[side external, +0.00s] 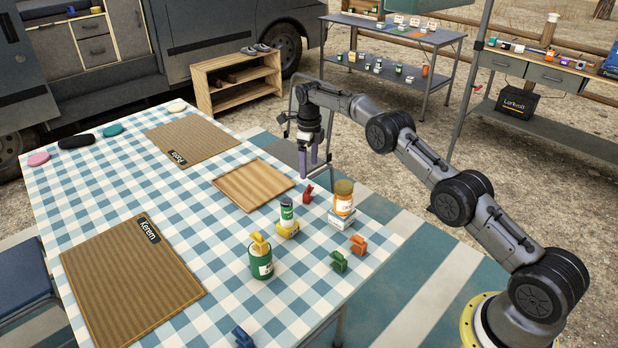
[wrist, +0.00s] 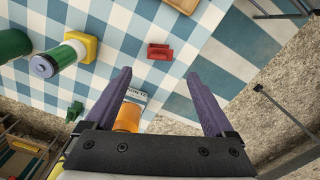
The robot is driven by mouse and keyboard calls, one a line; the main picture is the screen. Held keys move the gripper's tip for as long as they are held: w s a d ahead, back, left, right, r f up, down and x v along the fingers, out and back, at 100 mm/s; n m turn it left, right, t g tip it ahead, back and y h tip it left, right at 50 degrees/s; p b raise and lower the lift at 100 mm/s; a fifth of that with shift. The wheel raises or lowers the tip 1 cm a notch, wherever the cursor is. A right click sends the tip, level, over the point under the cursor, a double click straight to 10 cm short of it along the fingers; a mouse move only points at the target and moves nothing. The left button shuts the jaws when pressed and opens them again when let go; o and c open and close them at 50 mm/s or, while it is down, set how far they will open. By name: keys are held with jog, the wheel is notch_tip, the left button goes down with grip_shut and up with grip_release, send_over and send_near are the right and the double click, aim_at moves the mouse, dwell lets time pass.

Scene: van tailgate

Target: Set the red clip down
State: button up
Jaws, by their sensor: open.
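The red clip (side external: 307,194) lies on the blue-and-white checked tablecloth, beside the tray's right corner and left of the orange jar. My gripper (side external: 309,172) is open and empty, and hangs over the table's far right edge, above the clip. In the wrist view the red clip (wrist: 160,52) lies beyond the fingertips, roughly centred between the two purple fingers of my gripper (wrist: 158,74). The clip does not touch the fingers there.
An orange jar (side external: 343,203) on a white box stands close right of the clip. A green-and-white bottle (side external: 287,213) on a yellow block, a green can (side external: 261,264), and orange (side external: 358,244) and green (side external: 338,261) clips stand nearer. A wooden tray (side external: 254,184) lies left.

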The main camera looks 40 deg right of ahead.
jog(key=s+a+r+n, duration=0.1)
jog(key=s+r+n, duration=0.1)
jog(key=r, duration=0.4)
jog(key=s+a+r+n+t, duration=0.1)
jog(key=r+n, duration=0.2)
jog(key=r, duration=0.3)
jog(key=s+a+r+n, duration=0.2)
jog(key=r, duration=0.4)
jog(key=s+a+r+n+t, duration=0.2)
jog(key=s+a+r+n, duration=0.2)
jog(key=s+r+n, duration=0.5)
jog(key=s+a+r+n, duration=0.2)
jog(key=s+r+n, duration=0.2)
jog(key=s, duration=0.8)
jog(key=s+f+n+t, duration=0.1)
jog(key=s+f+n, duration=0.1)
jog(key=s+n, duration=0.2)
jog(key=s+a+f+n, duration=0.1)
jog(key=s+f+n, duration=0.2)
jog(key=s, duration=0.7)
jog(key=s+a+f+n+t, duration=0.1)
jog(key=s+f+n, duration=0.2)
jog(key=s, duration=0.4)
jog(key=shift+s+a+n+t, duration=0.2)
jog(key=shift+s+n+t, duration=0.15)
jog(key=shift+n, duration=0.45)
jog(key=shift+f, duration=0.1)
